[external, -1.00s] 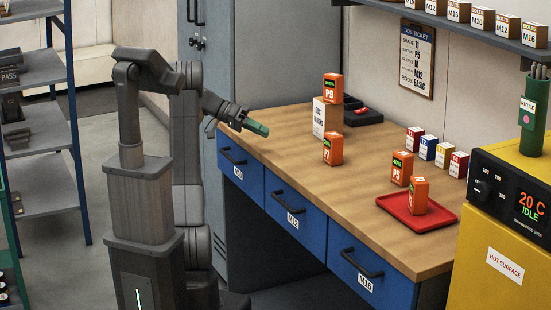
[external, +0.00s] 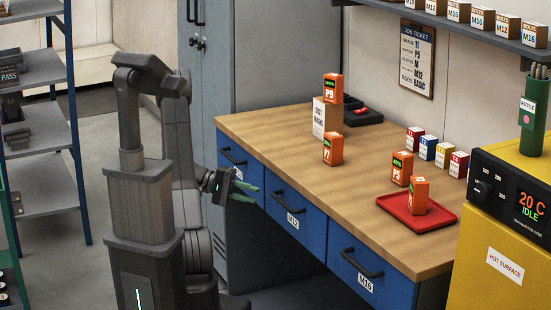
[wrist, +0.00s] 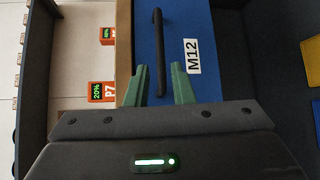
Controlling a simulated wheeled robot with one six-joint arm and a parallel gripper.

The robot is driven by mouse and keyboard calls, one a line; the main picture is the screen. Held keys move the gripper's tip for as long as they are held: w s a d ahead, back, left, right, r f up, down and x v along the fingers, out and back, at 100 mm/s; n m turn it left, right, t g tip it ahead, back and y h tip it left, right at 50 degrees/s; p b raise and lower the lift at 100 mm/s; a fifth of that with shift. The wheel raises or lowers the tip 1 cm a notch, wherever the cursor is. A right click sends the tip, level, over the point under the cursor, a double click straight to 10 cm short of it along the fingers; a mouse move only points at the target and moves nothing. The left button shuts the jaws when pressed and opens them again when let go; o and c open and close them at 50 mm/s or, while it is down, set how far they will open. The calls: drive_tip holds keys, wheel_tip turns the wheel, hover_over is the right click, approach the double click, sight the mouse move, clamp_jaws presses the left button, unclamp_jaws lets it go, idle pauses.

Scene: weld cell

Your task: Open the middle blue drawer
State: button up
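The middle blue drawer (external: 308,222), labelled M12, is shut in the bench front between the M10 and M16 drawers. Its dark bar handle (external: 292,205) runs along the upper part of its face. In the wrist view the drawer face (wrist: 200,75) fills the middle, and the handle (wrist: 159,50) points toward the gap between my fingers. My gripper (external: 247,191) is in front of the bench, left of the M12 label in the external view. Its green fingers are open, also in the wrist view (wrist: 160,75).
The wooden benchtop (external: 270,128) holds orange boxes, one of them P7 (external: 333,149), and a red tray (external: 443,222). The right blue drawer (external: 370,275) is shut. A yellow oven (external: 480,220) stands at the right and a shelf rack (external: 45,140) at the left.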

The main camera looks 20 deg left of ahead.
sight(280, 202)
drive_tip(key=d, duration=0.3)
drive_tip(key=d+f, duration=0.1)
drive_tip(key=d, duration=0.6)
drive_tip(key=shift+d+f, duration=0.25)
drive_tip(key=shift+d, duration=0.1)
clamp_jaws()
